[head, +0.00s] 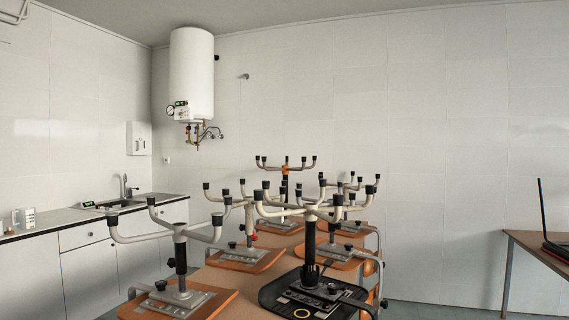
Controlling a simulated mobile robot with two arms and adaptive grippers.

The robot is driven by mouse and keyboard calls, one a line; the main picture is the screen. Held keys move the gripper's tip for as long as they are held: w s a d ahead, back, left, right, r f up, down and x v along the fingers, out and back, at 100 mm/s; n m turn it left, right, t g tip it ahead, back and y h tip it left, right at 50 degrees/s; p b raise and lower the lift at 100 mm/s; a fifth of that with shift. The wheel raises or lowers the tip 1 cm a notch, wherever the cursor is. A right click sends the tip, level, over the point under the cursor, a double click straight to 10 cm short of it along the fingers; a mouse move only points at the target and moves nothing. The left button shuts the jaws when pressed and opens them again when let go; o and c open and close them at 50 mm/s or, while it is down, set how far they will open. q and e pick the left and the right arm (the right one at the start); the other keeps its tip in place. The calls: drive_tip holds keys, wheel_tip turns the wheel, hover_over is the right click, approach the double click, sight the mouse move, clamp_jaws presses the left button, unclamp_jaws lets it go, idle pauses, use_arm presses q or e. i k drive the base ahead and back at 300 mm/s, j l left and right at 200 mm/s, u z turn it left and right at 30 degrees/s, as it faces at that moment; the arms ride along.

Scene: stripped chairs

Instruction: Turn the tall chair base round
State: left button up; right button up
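Several stripped chairs stand upside down on tables, their star-shaped bases with black-tipped legs pointing up. The front right chair base (311,212) has pale arms on a tall black column, above a black seat plate (275,291). The front left chair base (180,234) has a shorter dark column on an orange-brown seat (212,302). Another base (285,166) with an orange hub rises highest at the back. I cannot tell for certain which one is the tall base. Neither of my grippers shows in the head view.
More upturned bases crowd the middle, their legs overlapping in view. A counter with a sink (114,204) runs along the left. A white water heater (192,75) hangs on the wall. At the right, a table (530,240) carries a black-and-red laptop (545,221). Floor shows between.

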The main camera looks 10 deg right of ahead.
sight(286, 170)
drive_tip(key=i+l+z, duration=0.4)
drive_tip(key=l, duration=0.4)
drive_tip(key=i+l+z, duration=0.35)
drive_tip(key=l, duration=0.35)
drive_tip(key=i+l+z, duration=0.4)
drive_tip(key=i+l, duration=0.15)
drive_tip(key=i+z, duration=0.15)
drive_tip(key=i, duration=2.8)
drive_tip(key=i+l+u, duration=0.15)
drive_tip(key=i, duration=0.7)
drive_tip(key=i+u, duration=0.25)
drive_tip(key=u, duration=0.15)
drive_tip(key=i+u, duration=0.35)
drive_tip(key=i+l+u, duration=0.15)
drive_tip(key=u, duration=0.25)
drive_tip(key=i+l+u, duration=0.15)
drive_tip(key=u, duration=0.25)
